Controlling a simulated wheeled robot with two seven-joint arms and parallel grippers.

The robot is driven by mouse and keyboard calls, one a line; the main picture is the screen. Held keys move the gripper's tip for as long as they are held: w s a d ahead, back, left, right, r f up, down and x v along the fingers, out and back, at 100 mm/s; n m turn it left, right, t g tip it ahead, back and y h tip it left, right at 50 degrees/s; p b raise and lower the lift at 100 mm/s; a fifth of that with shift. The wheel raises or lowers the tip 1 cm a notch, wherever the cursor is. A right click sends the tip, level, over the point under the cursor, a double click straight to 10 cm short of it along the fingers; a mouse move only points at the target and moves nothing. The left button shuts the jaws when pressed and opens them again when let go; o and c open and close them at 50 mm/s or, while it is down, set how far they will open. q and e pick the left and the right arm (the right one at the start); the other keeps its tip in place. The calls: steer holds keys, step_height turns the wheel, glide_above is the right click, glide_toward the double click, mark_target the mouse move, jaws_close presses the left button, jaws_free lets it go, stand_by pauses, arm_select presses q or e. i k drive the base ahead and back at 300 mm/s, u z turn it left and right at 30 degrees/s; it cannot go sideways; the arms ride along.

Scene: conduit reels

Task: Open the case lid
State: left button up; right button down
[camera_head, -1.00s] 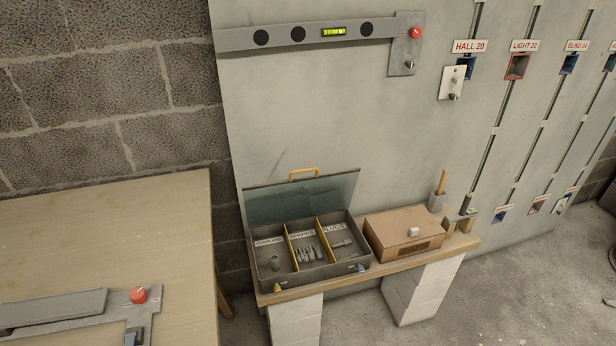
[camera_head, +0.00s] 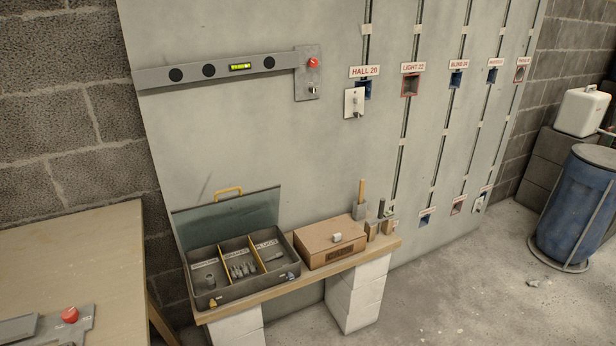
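The case (camera_head: 243,291) is a dark grey box on a low wooden bench. Its translucent lid (camera_head: 228,219) stands up at the back with a yellow handle (camera_head: 228,191) on its top edge, so the case is open. Inside are labelled compartments split by yellow dividers, with small grey fittings (camera_head: 242,270) in them. Yellow and grey latches show on the front. Neither of my grippers is in view.
A cardboard box (camera_head: 329,243) sits right of the case on the bench (camera_head: 386,246), which rests on pale blocks (camera_head: 357,295). A wooden table (camera_head: 85,255) stands at left. A blue barrel (camera_head: 577,215) stands at far right. Floor between is mostly clear.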

mark_target(241, 195)
steer(key=z, duration=1.2)
steer(key=i, duration=1.1)
steer(key=u, duration=2.85)
